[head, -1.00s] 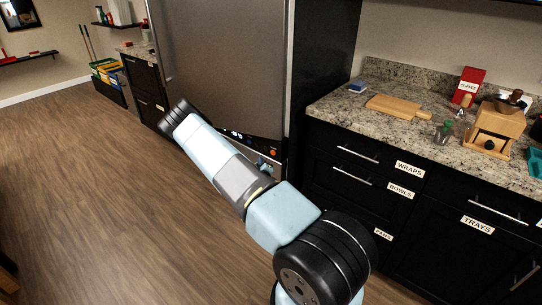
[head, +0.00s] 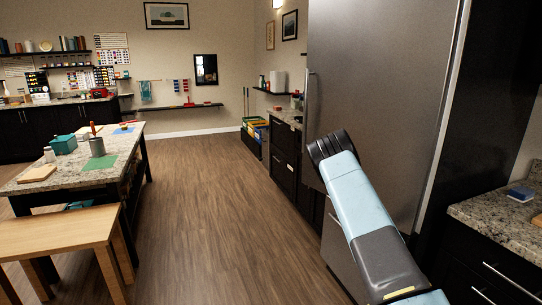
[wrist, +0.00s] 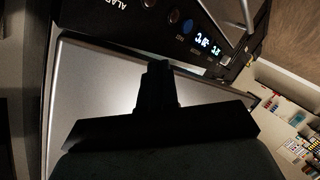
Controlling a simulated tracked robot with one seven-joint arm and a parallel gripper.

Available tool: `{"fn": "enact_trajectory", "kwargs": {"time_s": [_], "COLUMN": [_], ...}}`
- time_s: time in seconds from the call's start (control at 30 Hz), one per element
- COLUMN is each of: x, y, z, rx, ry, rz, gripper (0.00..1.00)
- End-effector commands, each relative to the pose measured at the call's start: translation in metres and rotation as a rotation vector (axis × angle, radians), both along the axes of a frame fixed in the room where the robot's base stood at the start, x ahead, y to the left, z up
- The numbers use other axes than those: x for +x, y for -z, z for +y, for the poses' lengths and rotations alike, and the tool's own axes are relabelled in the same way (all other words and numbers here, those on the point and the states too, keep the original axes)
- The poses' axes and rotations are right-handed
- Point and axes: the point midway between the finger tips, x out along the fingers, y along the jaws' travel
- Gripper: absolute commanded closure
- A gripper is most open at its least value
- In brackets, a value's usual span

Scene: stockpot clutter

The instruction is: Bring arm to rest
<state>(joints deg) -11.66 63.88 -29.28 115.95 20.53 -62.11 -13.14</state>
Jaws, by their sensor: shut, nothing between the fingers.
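My gripper (wrist: 157,82) shows as a dark shape in the middle of the wrist view, with its fingers together and nothing held. Behind it is a pale silver panel, and past that a black control panel (wrist: 185,35) with round buttons and a lit display. I cannot tell how far the gripper is from them. In the head view my blue and black arm reaches up from the lower right, in front of the tall steel appliance (head: 372,90). My gripper itself is hidden in the head view.
A granite-topped counter (head: 490,222) with a blue item (head: 520,194) stands close at right. A granite table (head: 100,182) with a pot (head: 97,147) and a wooden bench (head: 60,232) stand at left. The wooden floor (head: 215,215) between is clear. Coloured bins (head: 256,128) stand far back.

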Motion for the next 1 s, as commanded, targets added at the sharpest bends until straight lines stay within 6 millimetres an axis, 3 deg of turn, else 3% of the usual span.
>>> {"fn": "enact_trajectory", "kwargs": {"time_s": [0.03, 0.47, 0.77, 1.0], "x": [0.002, -0.004, -0.026, -0.055], "y": [-0.014, -0.105, -0.174, -0.228], "z": [0.003, 0.038, 0.071, 0.099], "rx": [0.036, 0.316, 0.486, 0.599], "ry": [0.013, 0.075, 0.072, 0.049], "rz": [0.002, 0.075, 0.136, 0.192], "gripper": [1.0, 1.0, 1.0, 1.0]}}
